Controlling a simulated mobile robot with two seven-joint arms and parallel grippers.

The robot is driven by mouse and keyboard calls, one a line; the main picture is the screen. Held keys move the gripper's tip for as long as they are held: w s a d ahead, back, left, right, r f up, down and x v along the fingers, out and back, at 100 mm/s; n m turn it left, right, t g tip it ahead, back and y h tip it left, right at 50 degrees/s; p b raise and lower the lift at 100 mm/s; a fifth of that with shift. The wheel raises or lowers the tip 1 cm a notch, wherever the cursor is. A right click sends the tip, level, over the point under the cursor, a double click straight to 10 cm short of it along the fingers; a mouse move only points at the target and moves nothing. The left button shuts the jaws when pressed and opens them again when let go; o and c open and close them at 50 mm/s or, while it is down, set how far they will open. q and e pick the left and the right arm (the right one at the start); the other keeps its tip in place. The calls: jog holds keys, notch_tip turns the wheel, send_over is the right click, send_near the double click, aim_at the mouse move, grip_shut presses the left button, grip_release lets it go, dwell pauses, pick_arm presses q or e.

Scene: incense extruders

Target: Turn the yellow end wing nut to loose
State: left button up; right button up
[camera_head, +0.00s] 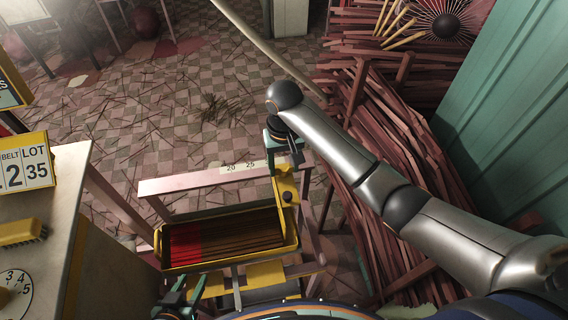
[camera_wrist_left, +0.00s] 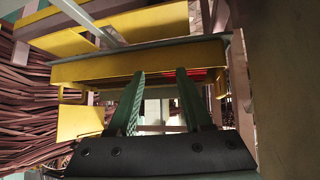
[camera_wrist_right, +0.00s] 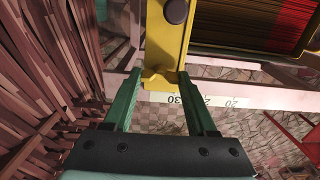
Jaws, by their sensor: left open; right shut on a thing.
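The yellow end wing nut (camera_wrist_right: 160,78) shows in the right wrist view as a notched yellow end piece between the two green fingers of my right gripper (camera_wrist_right: 158,74). In the head view my right gripper (camera_head: 284,160) is shut on the top of the yellow end arm (camera_head: 284,188), and its fingers partly hide the nut. A dark knob (camera_wrist_right: 176,11) sits on that arm. My left gripper (camera_wrist_left: 160,71) is open and empty, its fingertips just below the yellow tray edge (camera_wrist_left: 135,67); it also shows at the bottom of the head view (camera_head: 184,294).
The yellow tray (camera_head: 230,257) holds dark sticks, red at the left end. A pink beam (camera_head: 200,182) carries a number scale (camera_head: 243,166). A cabinet (camera_head: 62,180) stands left. Stacked reddish sticks (camera_head: 375,130) crowd the right. The checkered floor behind is littered with sticks.

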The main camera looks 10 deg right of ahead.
jog(key=shift+n, duration=0.3)
jog(key=n, duration=0.3)
jog(key=shift+n, duration=0.4)
jog(key=n, duration=0.3)
jog(key=shift+w+n, duration=0.1)
jog(key=shift+n, duration=0.2)
jog(key=n, duration=0.7)
jog(key=shift+r, duration=0.1)
jog(key=n, duration=0.7)
jog(key=shift+n, duration=0.3)
jog(key=n, duration=0.3)
jog(key=shift+n, duration=2.2)
